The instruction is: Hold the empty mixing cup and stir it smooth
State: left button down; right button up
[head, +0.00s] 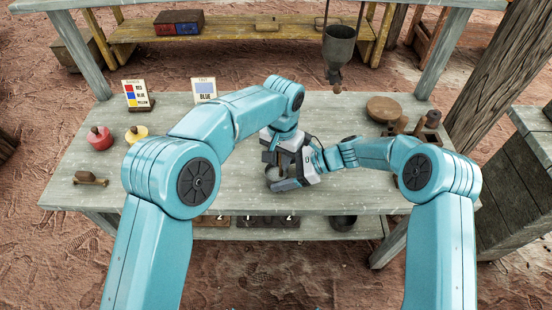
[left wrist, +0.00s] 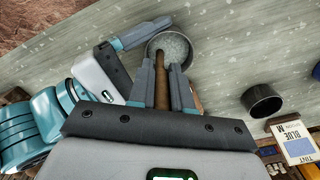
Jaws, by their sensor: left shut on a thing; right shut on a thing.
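The mixing cup (head: 277,172) stands at the middle of the table near its front edge, largely hidden by my grippers in the head view. In the left wrist view the cup (left wrist: 172,40) shows a round rim and a grey, speckled inside; I cannot tell whether that is its floor or contents. My right gripper (head: 284,182) is shut on the cup from the side. My left gripper (head: 270,158) is above it, shut on a brown stirring stick (left wrist: 178,90) that points down to the cup's rim. The stick's lower end is hard to make out.
A red pot (head: 99,138), a yellow pot (head: 136,132), a wooden tool (head: 90,178) and two cards stand left; one card (head: 204,90) reads BLUE. A dark cup (left wrist: 262,102) stands nearby. A metal funnel (head: 338,50) hangs behind. A round wooden piece (head: 385,108) lies right.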

pick_arm(q)
jog(key=shift+w+d, duration=0.1)
jog(key=shift+w, duration=0.1)
jog(key=shift+r, duration=4.3)
pick_arm(e)
jog(key=o, duration=0.9)
jog(key=shift+c, duration=0.2)
